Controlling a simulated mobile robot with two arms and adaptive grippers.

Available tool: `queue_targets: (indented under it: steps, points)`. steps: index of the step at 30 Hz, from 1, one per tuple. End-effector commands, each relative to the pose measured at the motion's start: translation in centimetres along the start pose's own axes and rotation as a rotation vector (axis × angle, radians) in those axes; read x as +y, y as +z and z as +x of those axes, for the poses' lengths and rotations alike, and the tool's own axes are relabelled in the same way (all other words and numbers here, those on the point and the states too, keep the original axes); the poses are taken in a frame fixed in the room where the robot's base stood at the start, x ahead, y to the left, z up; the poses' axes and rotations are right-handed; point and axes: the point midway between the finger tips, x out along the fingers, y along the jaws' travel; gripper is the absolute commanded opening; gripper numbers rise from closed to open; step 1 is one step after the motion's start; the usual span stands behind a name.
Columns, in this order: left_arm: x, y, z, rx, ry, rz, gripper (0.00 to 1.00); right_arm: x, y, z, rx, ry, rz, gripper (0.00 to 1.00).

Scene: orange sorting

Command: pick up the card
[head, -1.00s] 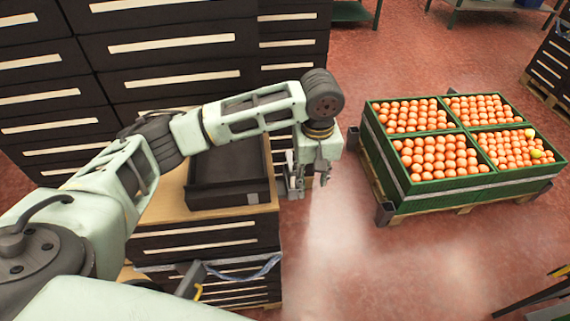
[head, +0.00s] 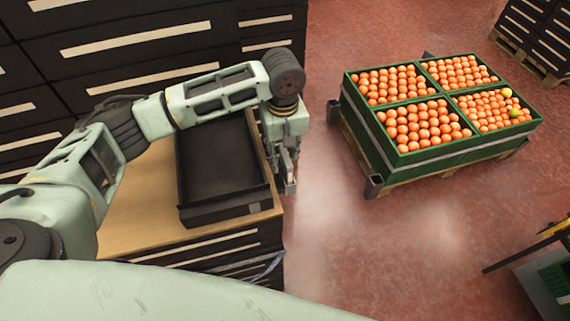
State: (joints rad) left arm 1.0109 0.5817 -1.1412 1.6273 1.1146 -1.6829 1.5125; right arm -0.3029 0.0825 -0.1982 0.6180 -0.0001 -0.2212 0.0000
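No card can be clearly made out. A small pale patch (head: 253,207) shows on the front of a black tray (head: 212,212), too small to tell whether it is a card. The tray looks empty and lies on a wooden-topped cabinet (head: 125,212). My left gripper (head: 287,188) points down beside the right edge of the tray and cabinet top. Its fingers are seen nearly edge-on, so their opening is unclear, and nothing is visible in them. My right gripper is out of view.
A green crate (head: 440,157) with several compartments of oranges stands on a pallet to the right. Dark stacked drawers (head: 130,45) fill the back left. The red floor (head: 330,235) between cabinet and crate is clear. A yellow-black object (head: 550,232) is at the right edge.

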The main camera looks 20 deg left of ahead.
Motion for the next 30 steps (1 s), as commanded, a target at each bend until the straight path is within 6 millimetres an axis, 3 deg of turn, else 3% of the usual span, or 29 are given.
queue_targets:
  steps: [9,18,30]
  points:
    - [0.6,0.4,4.3,0.000,-0.002,0.000,0.36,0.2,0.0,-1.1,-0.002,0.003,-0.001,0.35]
    - [0.6,0.4,4.8,0.001,-0.001,0.001,0.35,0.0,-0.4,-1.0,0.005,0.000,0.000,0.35]
    - [0.6,0.4,4.7,0.001,-0.001,0.001,0.00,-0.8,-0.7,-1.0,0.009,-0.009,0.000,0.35]
